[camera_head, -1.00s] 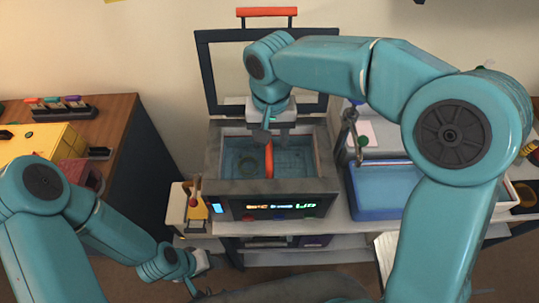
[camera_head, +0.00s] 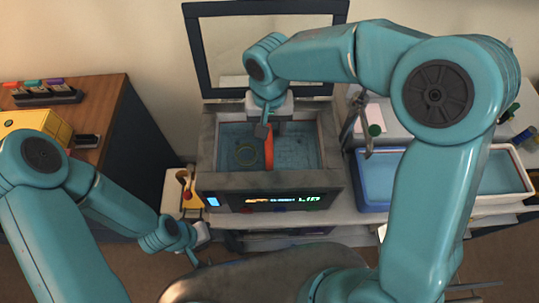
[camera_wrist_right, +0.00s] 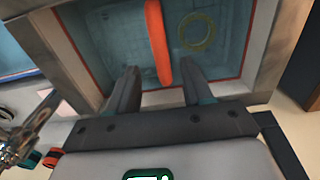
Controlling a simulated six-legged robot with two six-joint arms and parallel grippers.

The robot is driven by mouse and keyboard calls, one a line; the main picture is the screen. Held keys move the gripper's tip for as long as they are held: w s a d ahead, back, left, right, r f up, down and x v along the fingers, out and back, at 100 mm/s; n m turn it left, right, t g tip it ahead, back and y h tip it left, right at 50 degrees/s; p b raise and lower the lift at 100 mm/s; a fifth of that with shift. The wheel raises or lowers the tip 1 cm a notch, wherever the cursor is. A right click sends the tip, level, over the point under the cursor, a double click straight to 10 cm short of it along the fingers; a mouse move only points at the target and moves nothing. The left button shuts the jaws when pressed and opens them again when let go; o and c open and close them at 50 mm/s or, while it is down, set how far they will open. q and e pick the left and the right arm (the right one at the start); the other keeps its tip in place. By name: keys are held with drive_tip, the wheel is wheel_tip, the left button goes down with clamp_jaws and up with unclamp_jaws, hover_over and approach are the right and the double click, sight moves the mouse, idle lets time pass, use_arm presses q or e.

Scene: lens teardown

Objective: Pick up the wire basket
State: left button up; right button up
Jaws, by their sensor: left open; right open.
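The wire basket (camera_head: 297,152) sits inside the blue water-filled tank of the cleaner (camera_head: 270,188); its thin mesh is hard to make out. Its orange handle (camera_head: 268,155) stands up near the middle of the tank. My right gripper (camera_head: 270,130) points down over the tank, open. In the right wrist view the orange handle (camera_wrist_right: 157,40) reaches down between the two spread fingers, with gaps on both sides. A yellowish ring (camera_wrist_right: 197,32) lies in the tank beside the handle. My left gripper (camera_head: 197,256) is open and empty, low at the left, away from the tank.
The cleaner's framed lid (camera_head: 192,60) stands open behind the tank. A blue tray (camera_head: 377,180) and a metal stand (camera_head: 365,125) are on the right. A wooden cabinet (camera_head: 105,100) with a yellow box (camera_head: 35,122) is on the left.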

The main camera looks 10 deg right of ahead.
sight(269, 141)
drive_tip(key=shift+a+f, duration=0.2)
drive_tip(key=shift+f, duration=0.55)
drive_tip(key=shift+a, duration=0.1)
drive_tip(key=shift+s+f+b, duration=0.2)
drive_tip(key=shift+f+b, duration=0.05)
drive_tip(key=shift+b, duration=0.1)
drive_tip(key=f+b, duration=0.2)
drive_tip(key=f, duration=0.1)
drive_tip(key=f+b, duration=0.1)
drive_tip(key=f, duration=0.1)
drive_tip(key=shift+w, duration=0.25)
drive_tip(key=shift+s+r, duration=0.2)
drive_tip(key=shift+d, duration=0.25)
drive_tip(key=shift+c, duration=0.8)
use_arm(q)
drive_tip(key=f, duration=0.4)
drive_tip(key=shift+s+a+f, duration=0.1)
drive_tip(key=shift+s+a, duration=0.05)
drive_tip(key=shift+s, duration=0.1)
use_arm(e)
drive_tip(key=shift+a, duration=0.1)
clamp_jaws()
